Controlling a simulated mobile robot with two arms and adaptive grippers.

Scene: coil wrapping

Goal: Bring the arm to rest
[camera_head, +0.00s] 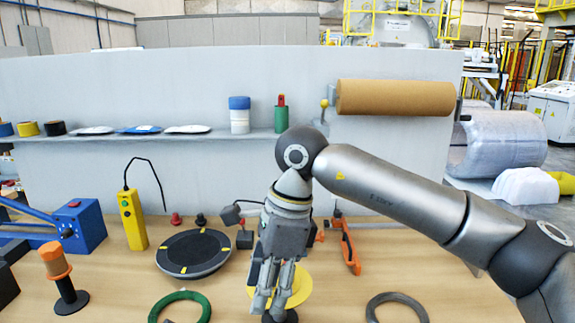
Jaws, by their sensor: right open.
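My right arm (390,190) comes in from the right and bends down at its wrist in the middle of the view. My right gripper (270,305) points down, low over the front of the wooden table (340,295). Its fingers are apart. A yellow disc (300,288) lies just behind and to the right of the fingers, partly hidden by them. A small dark round piece shows at the fingertips; whether they touch it I cannot tell. My left gripper is not in view.
A green ring (182,297) and a grey ring (372,309) lie at the front edge. A black turntable (194,253), a yellow pendant (132,218) and a blue device (82,226) stand left. An orange tool (350,248) lies right. A brown roll (395,98) hangs on the back panel.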

